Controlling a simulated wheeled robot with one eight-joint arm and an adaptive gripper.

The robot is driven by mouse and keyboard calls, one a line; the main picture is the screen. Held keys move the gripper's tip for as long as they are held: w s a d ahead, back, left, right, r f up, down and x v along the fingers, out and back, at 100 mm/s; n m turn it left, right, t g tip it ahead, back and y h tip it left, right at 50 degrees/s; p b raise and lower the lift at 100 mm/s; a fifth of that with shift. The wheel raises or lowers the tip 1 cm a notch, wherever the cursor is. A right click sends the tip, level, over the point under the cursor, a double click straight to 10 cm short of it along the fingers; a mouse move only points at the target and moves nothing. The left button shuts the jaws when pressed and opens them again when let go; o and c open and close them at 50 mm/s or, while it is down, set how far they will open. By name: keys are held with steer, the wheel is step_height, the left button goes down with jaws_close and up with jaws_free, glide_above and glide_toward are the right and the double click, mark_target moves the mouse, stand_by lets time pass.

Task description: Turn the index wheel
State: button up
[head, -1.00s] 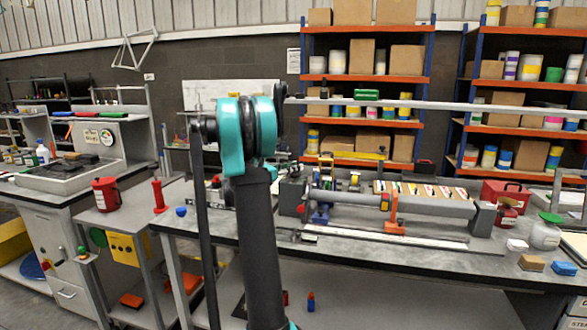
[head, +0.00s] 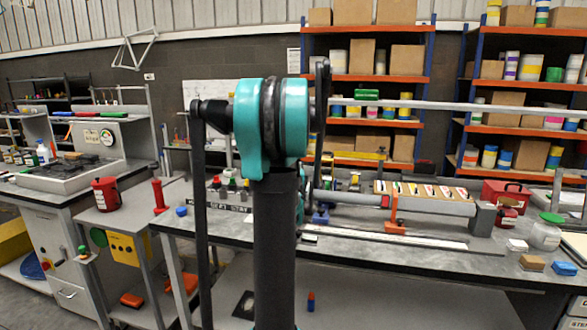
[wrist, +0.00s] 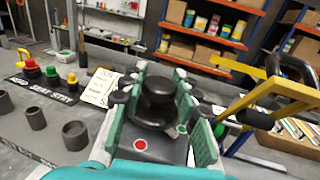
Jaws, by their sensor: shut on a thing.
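In the wrist view, my gripper (wrist: 160,105) has its two green-padded fingers on either side of a dark round wheel (wrist: 157,92). It is shut on this wheel, which sits on a dark block. A red dot (wrist: 141,144) and a small green dot (wrist: 181,129) show on the block. In the head view, my arm hides the gripper and the wheel. The long grey fixture (head: 440,206) with coloured strips on it extends to the right of my arm.
A label bar (wrist: 45,88) with red, green and yellow knobs and several dark cups (wrist: 76,134) stand left of my gripper. A yellow bar (wrist: 240,100) rises close on the right.

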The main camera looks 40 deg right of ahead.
steer(key=n+t+y, duration=0.1)
steer(key=n+y, duration=0.2)
steer(key=y, duration=0.1)
steer(key=n+t+y, duration=0.2)
steer(key=y, duration=0.2)
steer(key=shift+n, duration=0.4)
steer(key=shift+n+y, duration=0.3)
steer(key=shift+y, duration=0.4)
steer(key=o, duration=1.2)
steer(key=shift+c, duration=0.2)
steer(key=s, duration=1.2)
steer(key=shift+a, duration=0.45)
